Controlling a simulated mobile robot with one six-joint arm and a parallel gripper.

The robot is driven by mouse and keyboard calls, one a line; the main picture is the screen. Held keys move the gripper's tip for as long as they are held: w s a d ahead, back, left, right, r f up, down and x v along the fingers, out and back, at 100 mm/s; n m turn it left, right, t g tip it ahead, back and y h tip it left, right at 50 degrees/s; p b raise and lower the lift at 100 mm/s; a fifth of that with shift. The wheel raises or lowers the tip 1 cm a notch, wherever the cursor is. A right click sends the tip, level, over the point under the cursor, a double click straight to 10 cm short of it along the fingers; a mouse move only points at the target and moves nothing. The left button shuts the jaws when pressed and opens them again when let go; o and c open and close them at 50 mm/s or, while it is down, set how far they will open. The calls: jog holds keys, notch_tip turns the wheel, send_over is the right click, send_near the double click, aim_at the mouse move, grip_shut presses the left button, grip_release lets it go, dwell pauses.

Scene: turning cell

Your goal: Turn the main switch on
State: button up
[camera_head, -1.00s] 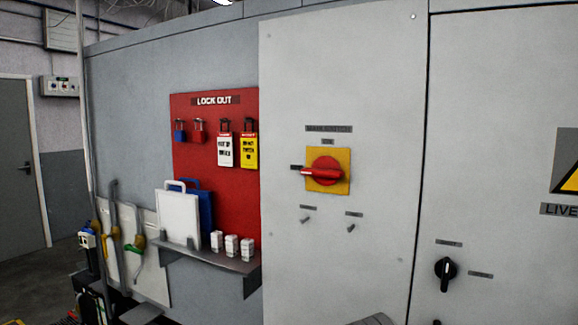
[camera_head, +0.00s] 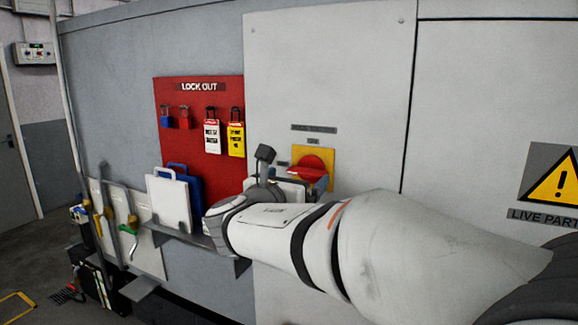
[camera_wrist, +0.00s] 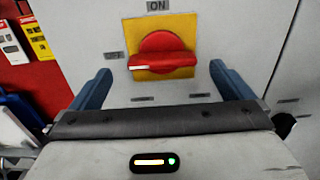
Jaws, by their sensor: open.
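The main switch has a red rotary handle (camera_wrist: 162,58) on a yellow square plate (camera_wrist: 180,27), on a light grey cabinet door. The handle (camera_head: 310,168) lies horizontal, its white-marked end pointing left toward the OFF label (camera_wrist: 114,55). The ON label (camera_wrist: 158,6) is above the plate. My gripper (camera_wrist: 160,70) is open, facing the switch, with one blue finger toward each side of the handle. The fingers appear short of the handle, with no contact visible. In the head view my arm and gripper hide the lower left of the plate.
A red lockout board (camera_head: 200,140) with padlocks and tags hangs left of the switch. Below it, a shelf (camera_head: 190,236) carries a white case (camera_head: 168,204) and a blue one (camera_head: 197,190); my arm covers its right part. A live-parts warning sign (camera_head: 562,185) is at right.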

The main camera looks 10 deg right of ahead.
aim_at(304, 172)
jog(key=p+x, duration=0.1)
jog(key=x, duration=0.5)
jog(key=shift+w+d, duration=0.1)
jog(key=shift+d, duration=0.05)
jog(key=shift+c, duration=0.2)
